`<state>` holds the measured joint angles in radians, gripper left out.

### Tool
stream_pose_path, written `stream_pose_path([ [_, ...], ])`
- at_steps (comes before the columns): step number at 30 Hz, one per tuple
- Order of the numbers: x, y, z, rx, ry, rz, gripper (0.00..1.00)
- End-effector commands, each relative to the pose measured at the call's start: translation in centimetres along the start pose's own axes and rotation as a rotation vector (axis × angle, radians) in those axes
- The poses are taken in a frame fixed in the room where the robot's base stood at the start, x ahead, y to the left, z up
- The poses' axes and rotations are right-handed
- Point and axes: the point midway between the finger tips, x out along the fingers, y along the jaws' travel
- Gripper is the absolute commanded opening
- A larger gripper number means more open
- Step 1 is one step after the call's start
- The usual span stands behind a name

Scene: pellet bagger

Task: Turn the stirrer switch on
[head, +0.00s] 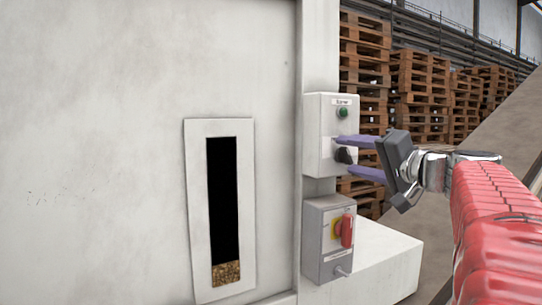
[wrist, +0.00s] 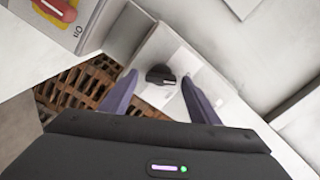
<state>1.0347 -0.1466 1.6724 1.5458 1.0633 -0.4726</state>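The stirrer switch is a black rotary knob (wrist: 160,75) on a pale control box (head: 322,110). In the head view the knob (head: 345,155) sits low on the box's front, below a green lamp or button (head: 343,112) with a small label above it. My gripper (head: 343,156) reaches in from the right with purple fingers spread apart, one above and one below the knob. In the wrist view my gripper (wrist: 158,85) is open, with the knob between and just beyond its fingertips. I cannot tell whether the fingers touch the box. The knob's marks are not readable.
A grey box with a red handle on a yellow plate (head: 337,232) is mounted just below. A sight window (head: 221,200) with pellets at its bottom is on the machine wall at left. A white ledge (head: 385,250) juts out below. Pallets (head: 420,95) stand behind.

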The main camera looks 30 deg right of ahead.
Motion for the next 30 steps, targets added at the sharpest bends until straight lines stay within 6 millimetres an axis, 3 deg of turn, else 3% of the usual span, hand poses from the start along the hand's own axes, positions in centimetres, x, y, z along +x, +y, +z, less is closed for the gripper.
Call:
stream_pose_path([
  [17,-0.02,0.09,0.01,0.001,0.0,0.001,0.15],
  [30,-0.02,0.23,0.02,0.07,-0.001,0.003,0.15],
])
